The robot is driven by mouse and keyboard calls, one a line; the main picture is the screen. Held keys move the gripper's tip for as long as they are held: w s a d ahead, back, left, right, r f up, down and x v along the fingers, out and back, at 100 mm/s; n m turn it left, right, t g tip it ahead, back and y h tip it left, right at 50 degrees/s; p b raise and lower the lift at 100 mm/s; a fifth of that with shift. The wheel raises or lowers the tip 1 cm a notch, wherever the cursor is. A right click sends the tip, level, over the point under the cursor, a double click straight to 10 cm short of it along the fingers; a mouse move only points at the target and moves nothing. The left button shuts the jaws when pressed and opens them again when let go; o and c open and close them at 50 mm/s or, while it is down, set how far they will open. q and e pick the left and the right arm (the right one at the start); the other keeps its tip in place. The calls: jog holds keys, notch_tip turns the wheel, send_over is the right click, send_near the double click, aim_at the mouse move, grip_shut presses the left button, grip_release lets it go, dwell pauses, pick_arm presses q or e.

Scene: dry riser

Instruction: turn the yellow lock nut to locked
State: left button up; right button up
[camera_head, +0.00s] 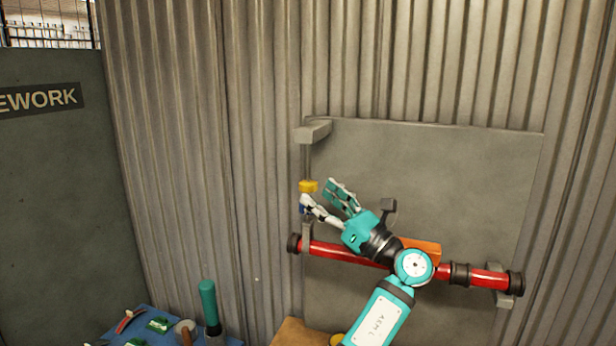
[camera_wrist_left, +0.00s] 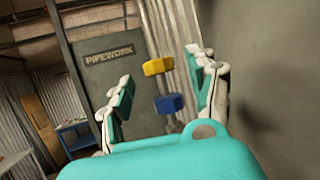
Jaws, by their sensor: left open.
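The yellow lock nut (camera_head: 308,186) is at the left edge of the grey wall panel, just beyond the fingertips of my left gripper (camera_head: 326,194). In the left wrist view the yellow lock nut (camera_wrist_left: 158,66) sits above a blue nut (camera_wrist_left: 169,103) on a thin upright rod, both between the open fingers (camera_wrist_left: 160,92) in the picture. The blue nut (camera_head: 303,205) is mostly hidden by a finger in the head view. My left gripper is open and holds nothing. I cannot tell whether its fingers touch either nut. My right gripper is not in view.
A red pipe (camera_head: 334,250) with black couplings runs across the grey panel (camera_head: 450,165), behind my left arm. A grey bracket (camera_head: 312,131) juts out above the yellow nut. A blue bench (camera_head: 140,318) with tools, including a green-handled one (camera_head: 208,302), stands at lower left.

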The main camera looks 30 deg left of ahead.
aim_at(311, 191)
pick_arm(q)
jog(key=p+x, duration=0.1)
jog(key=x, duration=0.1)
jog(key=shift+a, duration=0.45)
jog(key=shift+w+a+r, duration=0.1)
jog(key=shift+a+r, duration=0.1)
jog(key=shift+a, duration=0.4)
jog(key=shift+c, duration=0.3)
jog(key=c, duration=0.5)
grip_shut()
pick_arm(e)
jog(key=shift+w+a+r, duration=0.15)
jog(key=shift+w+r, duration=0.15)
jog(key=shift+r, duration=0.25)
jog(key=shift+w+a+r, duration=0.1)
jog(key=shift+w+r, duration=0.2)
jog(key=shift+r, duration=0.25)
